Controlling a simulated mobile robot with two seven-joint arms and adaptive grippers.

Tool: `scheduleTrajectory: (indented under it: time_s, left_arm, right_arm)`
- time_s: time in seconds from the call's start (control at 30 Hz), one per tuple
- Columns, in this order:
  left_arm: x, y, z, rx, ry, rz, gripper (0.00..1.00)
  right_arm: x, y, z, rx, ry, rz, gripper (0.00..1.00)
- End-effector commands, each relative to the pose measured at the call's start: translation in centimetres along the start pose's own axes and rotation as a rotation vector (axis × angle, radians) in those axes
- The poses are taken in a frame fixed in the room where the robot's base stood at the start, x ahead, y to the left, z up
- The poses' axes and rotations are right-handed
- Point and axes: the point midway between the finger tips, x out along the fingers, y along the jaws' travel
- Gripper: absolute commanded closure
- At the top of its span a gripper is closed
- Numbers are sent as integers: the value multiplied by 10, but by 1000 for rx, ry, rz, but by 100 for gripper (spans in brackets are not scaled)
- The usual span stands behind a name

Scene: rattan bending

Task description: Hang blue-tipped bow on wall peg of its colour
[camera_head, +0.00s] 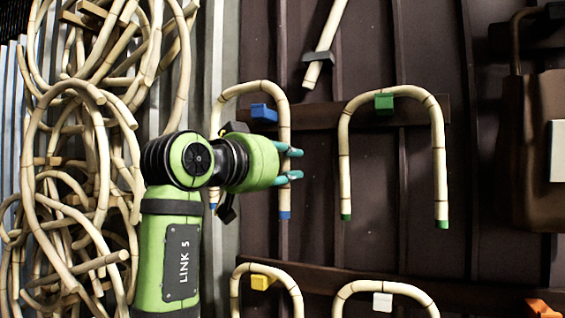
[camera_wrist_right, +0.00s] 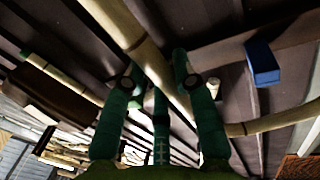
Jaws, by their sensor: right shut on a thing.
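The blue-tipped bow (camera_head: 235,89) is a pale jointed rattan arch in the head view, upright with blue ends pointing down. The blue peg (camera_head: 263,112) shows inside the arch, a little below its top; I cannot tell whether the bow is around it or in front of it. My right gripper (camera_head: 292,163) is shut on the bow's right leg. In the right wrist view the held rattan (camera_wrist_right: 128,28) runs diagonally between the fingers (camera_wrist_right: 158,76), with the blue peg (camera_wrist_right: 262,63) to the right. My left gripper is not in view.
A green-tipped bow (camera_head: 344,150) hangs at a green peg (camera_head: 384,103) to the right. Below are bows at a yellow peg (camera_head: 261,282) and a white peg (camera_head: 382,302). Tangled rattan (camera_head: 85,150) fills the left.

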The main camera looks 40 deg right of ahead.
Motion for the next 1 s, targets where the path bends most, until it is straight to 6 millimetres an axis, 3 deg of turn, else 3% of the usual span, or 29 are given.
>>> scheduleTrajectory:
  time_s: [1.0]
  left_arm:
    - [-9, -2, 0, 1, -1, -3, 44]
  right_arm:
    - [66, -14, 9, 0, 0, 0, 100]
